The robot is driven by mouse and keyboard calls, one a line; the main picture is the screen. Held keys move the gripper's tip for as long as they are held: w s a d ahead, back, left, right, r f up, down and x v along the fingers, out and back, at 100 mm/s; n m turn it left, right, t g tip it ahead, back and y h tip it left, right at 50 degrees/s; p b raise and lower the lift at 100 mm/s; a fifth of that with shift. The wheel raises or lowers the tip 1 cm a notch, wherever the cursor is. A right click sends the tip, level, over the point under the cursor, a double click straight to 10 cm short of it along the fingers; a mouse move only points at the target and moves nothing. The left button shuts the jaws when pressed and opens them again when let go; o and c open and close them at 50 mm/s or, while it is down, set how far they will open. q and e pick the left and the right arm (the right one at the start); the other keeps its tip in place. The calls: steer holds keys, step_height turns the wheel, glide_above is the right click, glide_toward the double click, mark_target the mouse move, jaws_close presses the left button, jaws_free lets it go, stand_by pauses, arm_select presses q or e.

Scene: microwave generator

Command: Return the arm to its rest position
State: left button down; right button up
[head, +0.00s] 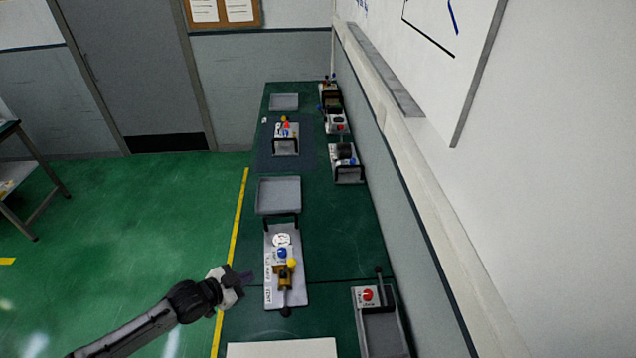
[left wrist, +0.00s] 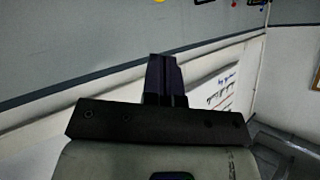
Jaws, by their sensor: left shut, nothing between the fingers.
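My left arm comes in from the lower left in the head view. Its gripper (head: 246,279) is by the left edge of the green bench, just left of a grey device board (head: 299,240) and apart from it. In the left wrist view the fingers (left wrist: 164,80) are together with nothing between them, and the wall and whiteboard show beyond. My right gripper is not in either view.
The green bench (head: 345,235) runs along the right wall. It holds grey trays (head: 279,195), a small device with a red knob (head: 368,295), and several other devices farther back. A white sheet (head: 282,348) lies at the near end. Green floor (head: 130,225) on the left is open.

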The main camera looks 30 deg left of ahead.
arm_select(q)
steer(key=s+a+f+g+y, duration=0.2)
steer(key=s+f+g+y, duration=0.1)
steer(key=s+g+y, duration=0.15)
steer(key=s+d+r+n+g+p, duration=0.2)
steer(key=s+d+r+p, duration=0.1)
steer(key=s+d, duration=0.6)
steer(key=s+d+r+n+g+p, duration=0.1)
steer(key=s+d+r+n+p, duration=0.2)
steer(key=s+d, duration=0.6)
steer(key=s+r+h+p, duration=0.1)
steer(key=s, duration=0.2)
steer(key=shift+d+r+g, duration=0.15)
steer(key=shift+r+g, duration=0.2)
